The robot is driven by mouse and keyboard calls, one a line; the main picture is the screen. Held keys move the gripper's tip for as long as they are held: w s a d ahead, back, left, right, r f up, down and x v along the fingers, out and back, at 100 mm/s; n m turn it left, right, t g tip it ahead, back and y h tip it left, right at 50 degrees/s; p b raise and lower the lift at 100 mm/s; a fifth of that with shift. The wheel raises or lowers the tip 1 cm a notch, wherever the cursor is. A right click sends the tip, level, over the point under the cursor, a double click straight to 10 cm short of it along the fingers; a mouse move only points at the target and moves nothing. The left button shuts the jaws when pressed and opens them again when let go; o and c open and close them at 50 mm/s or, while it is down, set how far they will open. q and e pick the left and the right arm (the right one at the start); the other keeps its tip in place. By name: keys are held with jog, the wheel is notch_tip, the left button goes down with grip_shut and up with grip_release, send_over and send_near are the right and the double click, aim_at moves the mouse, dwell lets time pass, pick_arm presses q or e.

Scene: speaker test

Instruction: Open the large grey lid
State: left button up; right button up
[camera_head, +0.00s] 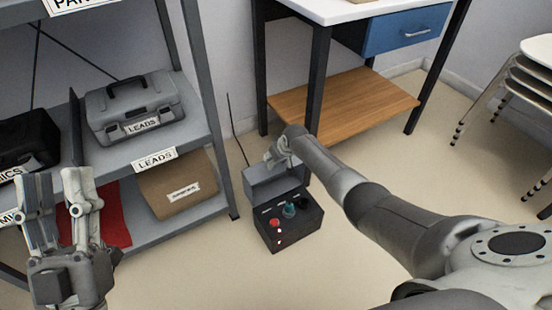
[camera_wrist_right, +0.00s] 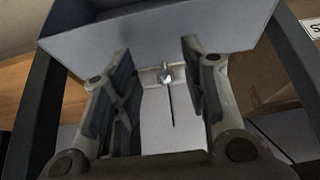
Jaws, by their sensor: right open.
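A dark box (camera_head: 288,226) stands on the floor beside the shelf. Its large grey lid (camera_head: 272,185) is raised and stands roughly upright at the back, leaving the top panel uncovered. The panel has a red knob (camera_head: 275,224) and a teal knob (camera_head: 290,210). My right gripper (camera_head: 279,155) is at the lid's upper edge. In the right wrist view, the grey lid (camera_wrist_right: 160,28) fills the top, and my right gripper (camera_wrist_right: 158,75) has its fingers spread apart; I cannot tell whether they touch the lid. My left gripper (camera_head: 59,182) is open and empty before the shelf.
A grey shelf (camera_head: 222,150) on the left holds a grey toolbox (camera_head: 137,104), a cardboard box (camera_head: 180,188) and a red cloth (camera_head: 112,222). A white-topped table with a wooden lower shelf (camera_head: 345,103) stands behind. Stacked chairs (camera_head: 520,75) are at right. Floor between is clear.

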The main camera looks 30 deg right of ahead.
jog(key=v, duration=1.2)
dwell(0.4)
jog(key=shift+a, duration=0.1)
jog(key=shift+c, duration=0.3)
